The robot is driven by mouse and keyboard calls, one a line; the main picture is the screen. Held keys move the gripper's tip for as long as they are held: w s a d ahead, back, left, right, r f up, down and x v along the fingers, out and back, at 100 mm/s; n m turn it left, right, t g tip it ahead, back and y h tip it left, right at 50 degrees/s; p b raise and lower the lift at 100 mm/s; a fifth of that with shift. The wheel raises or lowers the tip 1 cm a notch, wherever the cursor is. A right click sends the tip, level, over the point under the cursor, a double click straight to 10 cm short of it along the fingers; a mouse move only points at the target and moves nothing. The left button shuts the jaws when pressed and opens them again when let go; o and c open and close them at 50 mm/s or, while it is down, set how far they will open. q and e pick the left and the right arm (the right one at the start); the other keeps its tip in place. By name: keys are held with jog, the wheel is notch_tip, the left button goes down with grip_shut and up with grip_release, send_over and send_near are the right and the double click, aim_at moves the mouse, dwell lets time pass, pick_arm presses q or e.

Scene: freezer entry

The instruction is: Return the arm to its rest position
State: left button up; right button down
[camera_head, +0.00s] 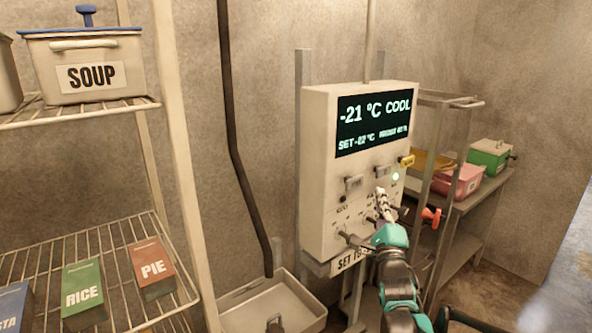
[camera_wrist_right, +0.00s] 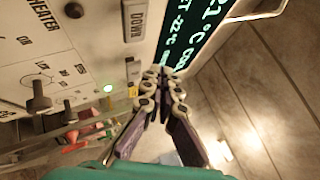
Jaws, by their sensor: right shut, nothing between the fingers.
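My right arm (camera_head: 395,275), with a teal wrist, reaches up from the bottom of the head view to the white control panel (camera_head: 318,150). My right gripper (camera_head: 381,194) is shut and empty, its fingers in front of the panel's lower right part. In the right wrist view the gripper's fingertips (camera_wrist_right: 162,76) meet near the display (camera_wrist_right: 195,40) and the DOWN button (camera_wrist_right: 134,25). I cannot tell whether they touch the panel. The display reads -21 °C COOL and SET -22 °C in the head view. A green light (camera_head: 395,176) is lit. My left gripper is not in view.
A wire shelf (camera_head: 110,255) with several boxes and a SOUP container (camera_head: 90,65) stand at left. A metal basin (camera_head: 300,295) lies below the panel. An orange-red handle (camera_head: 431,217) is close right of my gripper. A side table (camera_head: 470,200) holds pink and green containers.

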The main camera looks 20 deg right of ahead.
jog(key=s+a+f+n+g+y, duration=0.4)
jog(key=s+a+f+n+g, duration=0.35)
jog(key=a+f+n, duration=0.45)
jog(key=s+a+f+n+g+y, duration=0.1)
jog(key=s+a+f+n+g, duration=0.2)
jog(key=s, duration=0.6)
jog(key=s+a+f+n+g+y, duration=0.1)
jog(key=s+a+f+n+g, duration=0.3)
jog(key=s+f+n, duration=0.6)
jog(key=a+f, duration=0.1)
jog(key=a, duration=0.1)
jog(key=shift+a+f+y, duration=0.25)
jog(key=shift+a+y, duration=0.1)
jog(key=shift+y, duration=0.05)
